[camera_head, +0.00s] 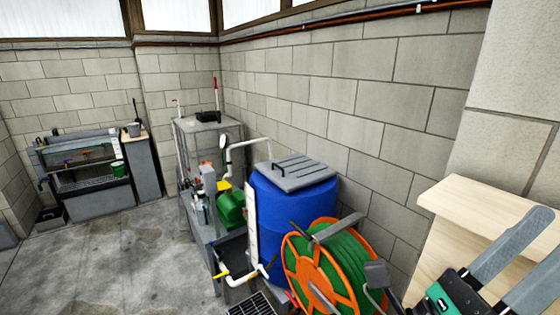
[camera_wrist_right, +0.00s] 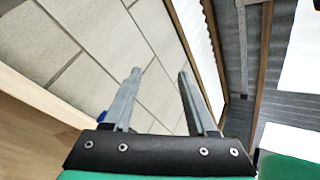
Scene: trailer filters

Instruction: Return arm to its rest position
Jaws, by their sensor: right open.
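My right gripper (camera_head: 520,262) shows at the lower right of the head view, over the wooden block-like furniture. Its two grey fingers are spread apart. In the right wrist view the gripper (camera_wrist_right: 158,95) is open with nothing between its fingers. Beyond the fingers there is only block wall and part of the ceiling. My left gripper does not show in the head view.
A pale wooden cabinet (camera_head: 480,205) stands close to my right gripper. An orange hose reel (camera_head: 297,262) with green hose stands before a blue barrel (camera_head: 300,205). A grey tank (camera_head: 205,145) and an aquarium (camera_head: 80,155) stand farther back. The concrete floor (camera_head: 120,250) at left is clear.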

